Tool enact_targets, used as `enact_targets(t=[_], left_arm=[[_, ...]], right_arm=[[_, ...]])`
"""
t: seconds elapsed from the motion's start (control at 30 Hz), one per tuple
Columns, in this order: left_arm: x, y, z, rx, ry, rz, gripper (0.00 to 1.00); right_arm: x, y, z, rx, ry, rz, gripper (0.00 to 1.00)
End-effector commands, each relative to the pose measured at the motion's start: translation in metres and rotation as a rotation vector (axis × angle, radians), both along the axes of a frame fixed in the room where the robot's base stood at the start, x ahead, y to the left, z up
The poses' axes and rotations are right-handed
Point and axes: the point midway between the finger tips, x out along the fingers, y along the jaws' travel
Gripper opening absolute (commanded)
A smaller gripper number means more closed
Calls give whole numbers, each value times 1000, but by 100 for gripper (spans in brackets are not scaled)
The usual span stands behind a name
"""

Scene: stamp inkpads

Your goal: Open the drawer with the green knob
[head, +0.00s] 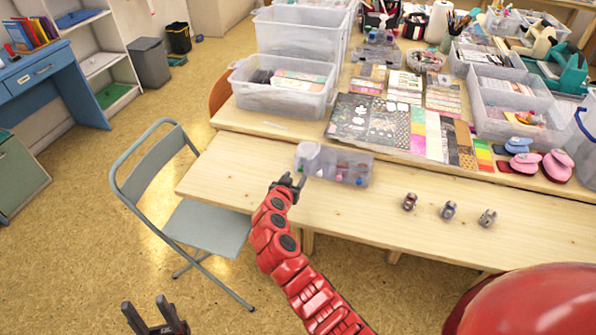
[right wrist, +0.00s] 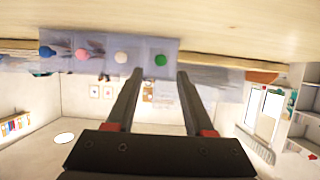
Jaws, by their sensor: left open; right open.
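A clear plastic drawer unit (head: 345,167) stands on the near wooden table in the head view. The right wrist view shows its row of drawer fronts, with the green knob (right wrist: 160,60) at the right end of the row. My right gripper (head: 287,182) is open and empty at the table's front edge, just left of the unit. In the right wrist view its fingertips (right wrist: 159,72) frame the green knob, closer to the right finger; whether they reach it I cannot tell. My left gripper (head: 154,318) is open and empty, low over the floor.
White (right wrist: 120,57), pink (right wrist: 82,54) and blue (right wrist: 47,51) knobs sit beside the green one. Several small stamps (head: 448,210) stand on the near table (head: 400,225). A folding chair (head: 205,225) is left of my right arm. Clear bins (head: 283,88) and papers fill the back table.

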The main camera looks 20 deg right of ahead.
Motion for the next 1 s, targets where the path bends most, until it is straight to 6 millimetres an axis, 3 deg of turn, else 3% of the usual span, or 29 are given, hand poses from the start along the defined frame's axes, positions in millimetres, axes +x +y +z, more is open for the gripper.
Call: enact_targets(t=[0.33, 0.77, 1.0], left_arm=[[0, 0, 4, 0, 0, 0, 50], [0, 0, 5, 0, 0, 0, 50], [0, 0, 5, 0, 0, 0, 50]], right_arm=[[31, -19, -14, 1, -1, 1, 53], [36, -23, -18, 1, 0, 2, 53], [36, -23, -18, 2, 0, 2, 13]])
